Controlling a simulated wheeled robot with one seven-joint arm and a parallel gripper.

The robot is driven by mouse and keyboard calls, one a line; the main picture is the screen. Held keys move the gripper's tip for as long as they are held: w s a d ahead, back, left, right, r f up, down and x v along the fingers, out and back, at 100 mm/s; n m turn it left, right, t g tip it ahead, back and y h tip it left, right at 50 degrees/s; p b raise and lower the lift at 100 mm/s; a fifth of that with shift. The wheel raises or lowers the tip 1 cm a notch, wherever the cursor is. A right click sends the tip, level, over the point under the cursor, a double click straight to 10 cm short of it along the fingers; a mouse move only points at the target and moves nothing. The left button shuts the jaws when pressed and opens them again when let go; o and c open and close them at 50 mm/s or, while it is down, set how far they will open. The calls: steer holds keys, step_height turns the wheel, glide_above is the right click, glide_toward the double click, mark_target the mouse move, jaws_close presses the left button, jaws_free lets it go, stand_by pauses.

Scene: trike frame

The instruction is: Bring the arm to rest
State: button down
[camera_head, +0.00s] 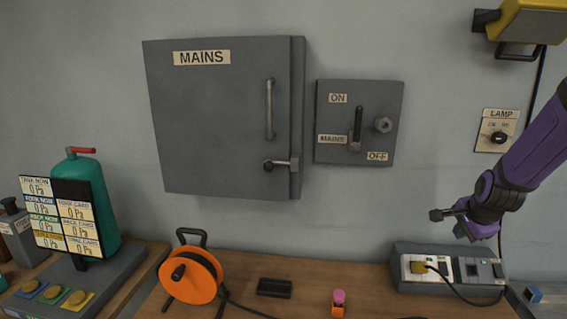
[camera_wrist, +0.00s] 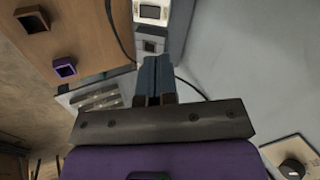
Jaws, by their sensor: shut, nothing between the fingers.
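My arm comes in from the right in the camera_head view, and my gripper (camera_head: 461,232) hangs in front of the wall, above the bench and near the socket box. In the camera_wrist view my gripper (camera_wrist: 154,75) shows two blue fingers pressed together with nothing between them. The gripper touches nothing that I can make out.
The socket box (camera_head: 408,283) with a yellow plug and a cable stands below my gripper. The lamp switch plate (camera_head: 486,142) is on the wall near my arm, under a yellow lamp (camera_head: 535,24). An orange cable reel (camera_head: 190,276) and small blocks stand on the bench (camera_head: 250,268).

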steer(key=s+a+r+n, duration=1.3)
steer(key=s+a+r, duration=0.1)
steer(key=a+r, duration=0.35)
steer(key=s+a+r+n, duration=0.1)
steer(key=s+n, duration=0.1)
steer(key=s, duration=0.3)
steer(key=s+a+r+n+y, duration=0.1)
steer(key=s+r+n, duration=0.1)
steer(key=s, duration=0.2)
steer(key=shift+s+a+r+n, duration=0.2)
steer(key=shift+s+n, duration=0.1)
steer(key=shift+s, duration=0.1)
